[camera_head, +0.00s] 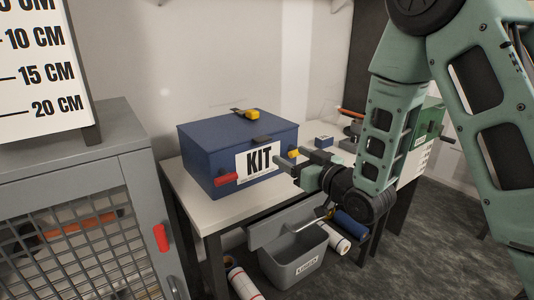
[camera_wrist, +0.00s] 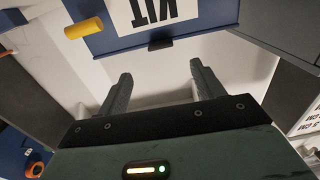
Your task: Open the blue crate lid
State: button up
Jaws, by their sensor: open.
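The blue crate (camera_head: 205,150) stands on the white bench with its lid (camera_head: 210,124) closed. Its front has a white KIT label (camera_head: 260,160), a red grip (camera_head: 226,180) at the left and a yellow one (camera_head: 294,153) at the right. A dark tab (camera_head: 262,140) sits at the lid's front edge. My gripper (camera_head: 287,158) is open and empty in front of the crate's right part. In the wrist view the crate (camera_wrist: 205,25) appears upside down, and the tab (camera_wrist: 160,43) lies beyond and between my fingertips (camera_wrist: 158,72), apart from them.
A yellow-and-black tool (camera_head: 247,114) lies on the lid. A small blue box (camera_head: 323,142) and a green case (camera_head: 425,122) are on the bench to the right. A grey cabinet (camera_head: 130,150) stands at the left. A grey bin (camera_head: 292,262) is below the bench.

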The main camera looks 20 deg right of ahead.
jog(key=p+x, duration=0.2)
jog(key=x, duration=0.9)
jog(key=shift+p, duration=0.3)
jog(key=shift+w, duration=0.1)
